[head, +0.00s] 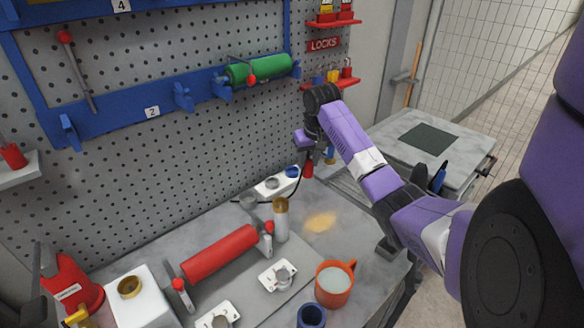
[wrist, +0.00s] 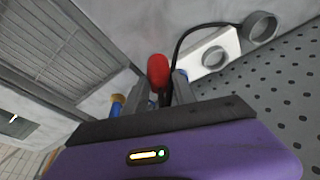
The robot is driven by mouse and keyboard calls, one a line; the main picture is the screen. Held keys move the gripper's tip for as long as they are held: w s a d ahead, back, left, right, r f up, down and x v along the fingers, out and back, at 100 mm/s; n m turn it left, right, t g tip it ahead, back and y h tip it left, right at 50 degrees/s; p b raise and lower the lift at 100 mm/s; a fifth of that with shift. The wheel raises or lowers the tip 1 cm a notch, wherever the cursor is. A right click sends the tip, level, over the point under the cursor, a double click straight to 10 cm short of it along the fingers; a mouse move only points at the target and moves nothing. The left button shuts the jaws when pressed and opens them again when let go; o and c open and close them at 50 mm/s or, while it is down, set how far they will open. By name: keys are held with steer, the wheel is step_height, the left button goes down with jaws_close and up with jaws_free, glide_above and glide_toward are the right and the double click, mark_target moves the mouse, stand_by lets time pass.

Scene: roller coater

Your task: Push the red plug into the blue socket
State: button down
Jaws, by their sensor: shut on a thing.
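The red plug (head: 308,171) hangs below my gripper (head: 308,153) in the head view, beside the socket strip. In the wrist view the red plug (wrist: 158,70) stands out between the two fingers of my gripper (wrist: 163,90), which is shut on it. The blue socket (head: 292,172) sits at the right end of a white strip (head: 262,189), just left of the plug. The plug is apart from the socket in the head view. The wrist view shows the strip (wrist: 228,42), but my right finger mostly hides its blue end.
A grey socket (head: 272,183) shares the strip, with a black cable nearby. The pegboard (head: 150,170) rises behind.

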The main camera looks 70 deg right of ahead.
steer(key=w+d+b, duration=0.1)
steer(key=w, duration=0.1)
steer(key=w+d+b, duration=0.1)
steer(key=w+b, duration=0.1)
steer(key=w+d+b, duration=0.1)
steer(key=w+b, duration=0.1)
steer(key=w, duration=0.1)
steer(key=shift+d, duration=0.4)
step_height(320, 180, down, 4)
steer(key=b, duration=0.4)
steer(key=shift+r, duration=0.3)
steer(key=c, duration=1)
jaws_free()
steer(key=shift+s+f, duration=0.1)
steer(key=shift+f, duration=0.1)
